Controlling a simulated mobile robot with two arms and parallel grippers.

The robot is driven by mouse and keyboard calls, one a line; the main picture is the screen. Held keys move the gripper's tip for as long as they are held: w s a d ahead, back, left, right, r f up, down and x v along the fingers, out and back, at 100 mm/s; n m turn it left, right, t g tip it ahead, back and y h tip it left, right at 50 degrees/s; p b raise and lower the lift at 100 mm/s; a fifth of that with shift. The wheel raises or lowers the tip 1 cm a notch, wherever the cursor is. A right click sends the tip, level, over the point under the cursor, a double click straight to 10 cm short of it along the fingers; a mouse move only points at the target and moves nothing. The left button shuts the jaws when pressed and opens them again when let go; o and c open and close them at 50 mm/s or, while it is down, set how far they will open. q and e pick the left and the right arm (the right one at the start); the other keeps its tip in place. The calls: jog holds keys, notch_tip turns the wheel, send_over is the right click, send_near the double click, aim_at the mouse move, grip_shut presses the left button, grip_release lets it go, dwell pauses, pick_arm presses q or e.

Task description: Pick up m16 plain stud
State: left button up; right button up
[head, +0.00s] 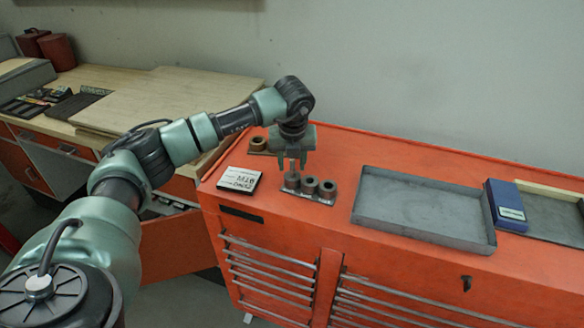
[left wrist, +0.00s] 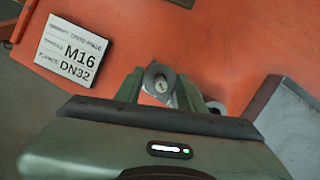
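A row of short grey-brown cylindrical holders (head: 309,185) stands on a thin plate on the orange cabinet top. My left gripper (head: 293,165) points down over the leftmost holder. A slim upright piece, seemingly the M16 plain stud (left wrist: 161,85), shows end-on between its fingers in the left wrist view, inside a round grey holder. The fingers (left wrist: 160,92) are spread apart on either side of it, with a gap showing; contact cannot be made out. The gripper body hides part of the row. My right gripper is not in view.
A white card (head: 239,180) reading M16 DN32 lies left of the row. Another small cylinder (head: 258,144) stands behind. A grey tray (head: 420,208) and a blue box (head: 506,205) are on the right. Bare orange top lies between the row and tray.

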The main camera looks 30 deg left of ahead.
pick_arm(q)
jog(key=shift+f, duration=0.2)
grip_shut()
jog(key=shift+w+r, duration=0.1)
